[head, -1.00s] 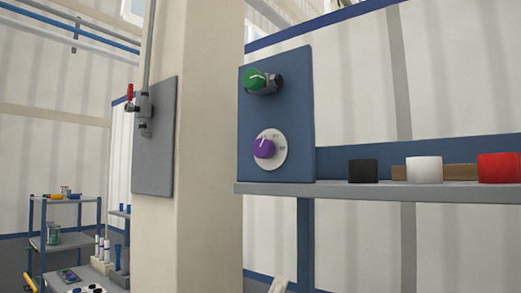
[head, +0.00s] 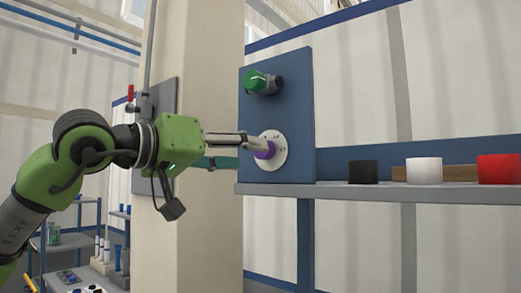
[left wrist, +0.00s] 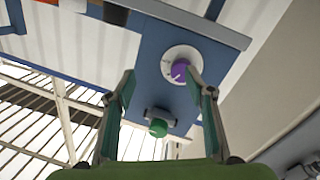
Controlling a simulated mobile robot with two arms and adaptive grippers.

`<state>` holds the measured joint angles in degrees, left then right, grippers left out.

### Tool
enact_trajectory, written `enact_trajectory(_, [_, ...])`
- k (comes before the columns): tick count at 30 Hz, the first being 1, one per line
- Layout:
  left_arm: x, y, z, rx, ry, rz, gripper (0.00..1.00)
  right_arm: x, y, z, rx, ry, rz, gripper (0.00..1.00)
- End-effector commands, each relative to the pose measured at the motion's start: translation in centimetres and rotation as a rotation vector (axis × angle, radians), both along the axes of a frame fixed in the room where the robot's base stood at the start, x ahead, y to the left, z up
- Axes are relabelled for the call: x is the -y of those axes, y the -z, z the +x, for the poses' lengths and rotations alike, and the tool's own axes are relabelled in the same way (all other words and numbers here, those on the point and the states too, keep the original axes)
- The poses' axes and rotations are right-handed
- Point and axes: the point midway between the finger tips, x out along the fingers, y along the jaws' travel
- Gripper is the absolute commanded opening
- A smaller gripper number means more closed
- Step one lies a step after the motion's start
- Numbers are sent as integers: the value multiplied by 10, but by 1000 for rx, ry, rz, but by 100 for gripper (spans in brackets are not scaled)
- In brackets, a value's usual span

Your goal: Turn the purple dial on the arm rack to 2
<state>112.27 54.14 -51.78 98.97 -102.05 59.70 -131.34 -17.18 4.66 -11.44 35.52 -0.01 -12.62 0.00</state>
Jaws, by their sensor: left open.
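The purple dial (head: 264,150) sits on a white round plate with markings (head: 279,158), low on the blue panel (head: 292,110) of the rack. My left gripper (head: 250,152) comes in from the left with its fingertips at the dial in the head view, partly covering it. In the left wrist view the purple dial (left wrist: 180,70) shows ahead between the two open fingers (left wrist: 168,88), closer to the right one. Contact cannot be told. The number the dial points to is too small to read. My right gripper is not in view.
A green knob (head: 256,81) sits above the dial on the same panel. Black (head: 363,171), white (head: 424,169) and red (head: 499,168) cylinders stand on the grey shelf (head: 400,190) to the right. A beige column (head: 210,90) stands left of the panel.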

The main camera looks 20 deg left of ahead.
Motion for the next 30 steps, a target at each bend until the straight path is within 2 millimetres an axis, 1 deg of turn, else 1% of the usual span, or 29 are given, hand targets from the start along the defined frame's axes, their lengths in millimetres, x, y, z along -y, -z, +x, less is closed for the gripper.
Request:
enact_trajectory(1, [-18,-11,-4,26,-54,40,49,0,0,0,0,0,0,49])
enact_trajectory(3, [-35,-18,-6,42,-107,82,49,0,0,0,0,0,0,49])
enact_trajectory(5, [-44,-21,-7,49,-132,102,49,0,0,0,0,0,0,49])
enact_trajectory(7, [-46,-23,-4,51,-143,111,49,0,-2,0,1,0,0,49])
enact_trajectory(11, [-40,-23,11,48,-141,112,49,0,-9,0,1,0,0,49])
enact_trajectory(14, [-33,-25,28,47,-140,111,49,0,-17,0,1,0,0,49])
enact_trajectory(21, [-14,-25,77,47,-138,110,49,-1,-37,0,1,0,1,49])
enact_trajectory(24, [-9,-25,94,48,-138,110,49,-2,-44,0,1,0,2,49])
enact_trajectory(27, [-4,-24,108,48,-139,108,49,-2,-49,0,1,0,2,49])
enact_trajectory(30, [-1,-23,116,49,-138,108,49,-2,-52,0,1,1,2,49])
